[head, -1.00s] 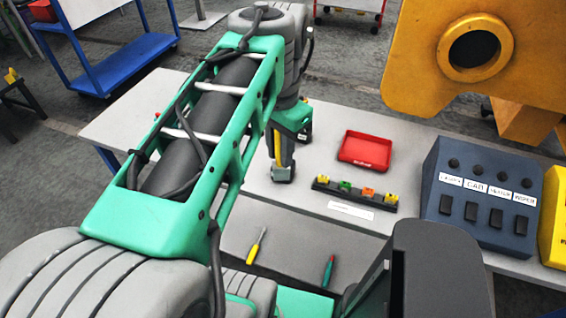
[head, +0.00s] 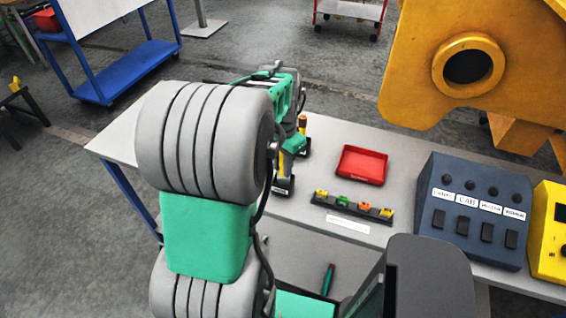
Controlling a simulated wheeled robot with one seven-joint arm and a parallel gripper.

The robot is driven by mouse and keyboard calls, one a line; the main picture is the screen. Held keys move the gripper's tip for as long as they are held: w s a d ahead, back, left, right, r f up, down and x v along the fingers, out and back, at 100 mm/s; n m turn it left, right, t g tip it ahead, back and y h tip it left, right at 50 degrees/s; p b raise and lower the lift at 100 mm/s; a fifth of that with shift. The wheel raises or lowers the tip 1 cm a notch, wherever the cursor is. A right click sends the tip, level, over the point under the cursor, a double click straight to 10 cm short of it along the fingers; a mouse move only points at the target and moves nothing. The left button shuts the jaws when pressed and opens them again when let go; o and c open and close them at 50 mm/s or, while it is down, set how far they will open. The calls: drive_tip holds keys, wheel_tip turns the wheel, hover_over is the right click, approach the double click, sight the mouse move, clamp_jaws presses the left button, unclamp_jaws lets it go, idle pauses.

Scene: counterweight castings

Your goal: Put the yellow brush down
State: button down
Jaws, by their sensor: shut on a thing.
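My gripper (head: 291,147) is at the far end of my arm, above the left part of the grey table. My arm hides much of it, and its fingers are small in the head view. It is shut on the yellow brush (head: 281,162), a narrow upright yellow strip at the gripper. The brush's lower end is close to a small dark holder with a pale label (head: 284,187) on the table. I cannot tell whether the brush touches the holder or stands in it.
An orange-handled thing (head: 302,121) stands just behind the gripper. To the right are a red tray (head: 362,165), a dark rack (head: 351,207) with several coloured pieces and a blue control box (head: 472,215). A large yellow casting (head: 420,100) overhangs the back right. A green-handled tool (head: 328,279) lies nearer.

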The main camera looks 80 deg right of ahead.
drive_tip(key=shift+f, duration=0.2)
drive_tip(key=c, duration=1.2)
unclamp_jaws()
drive_tip(key=shift+r, duration=0.1)
